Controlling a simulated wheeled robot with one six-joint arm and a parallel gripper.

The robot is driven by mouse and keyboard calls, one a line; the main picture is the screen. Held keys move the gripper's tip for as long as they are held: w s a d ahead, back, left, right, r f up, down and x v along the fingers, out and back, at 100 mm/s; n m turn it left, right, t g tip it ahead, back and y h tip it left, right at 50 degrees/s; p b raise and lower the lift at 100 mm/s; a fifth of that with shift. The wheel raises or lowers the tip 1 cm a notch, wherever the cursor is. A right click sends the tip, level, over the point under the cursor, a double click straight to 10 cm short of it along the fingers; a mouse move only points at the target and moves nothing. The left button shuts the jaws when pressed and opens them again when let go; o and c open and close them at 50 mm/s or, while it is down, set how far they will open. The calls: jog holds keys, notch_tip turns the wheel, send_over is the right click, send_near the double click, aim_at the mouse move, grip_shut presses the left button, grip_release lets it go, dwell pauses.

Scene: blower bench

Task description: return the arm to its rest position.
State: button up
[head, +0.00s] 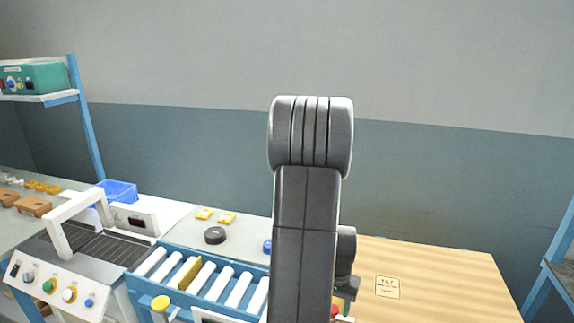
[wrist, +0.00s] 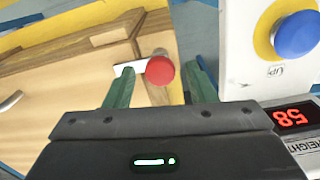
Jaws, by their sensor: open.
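My arm stands upright in the middle of the head view and hides most of my gripper. In the wrist view my gripper (wrist: 160,78) shows two green fingers set apart. A red round knob (wrist: 159,70) appears between the fingertips, on or near a pale strip by a wooden edge. I cannot tell how far it is from the fingers, but they are not closed on it. A bit of red (head: 334,310) also shows beside my arm in the head view.
In the wrist view a blue button (wrist: 297,33) on a yellow ring and a red digital display (wrist: 294,117) lie to the right. The head view shows a roller conveyor (head: 205,280), a white-handled machine (head: 75,250), a wooden board (head: 440,280) and a teal box (head: 35,78) on a shelf.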

jog(key=shift+r+m+p, duration=0.15)
jog(key=shift+m+p, duration=0.15)
jog(key=shift+m, duration=0.5)
notch_tip(320, 180, up, 14)
jog(key=shift+f+b, duration=0.25)
jog(key=shift+b, duration=0.2)
jog(key=shift+r, duration=0.1)
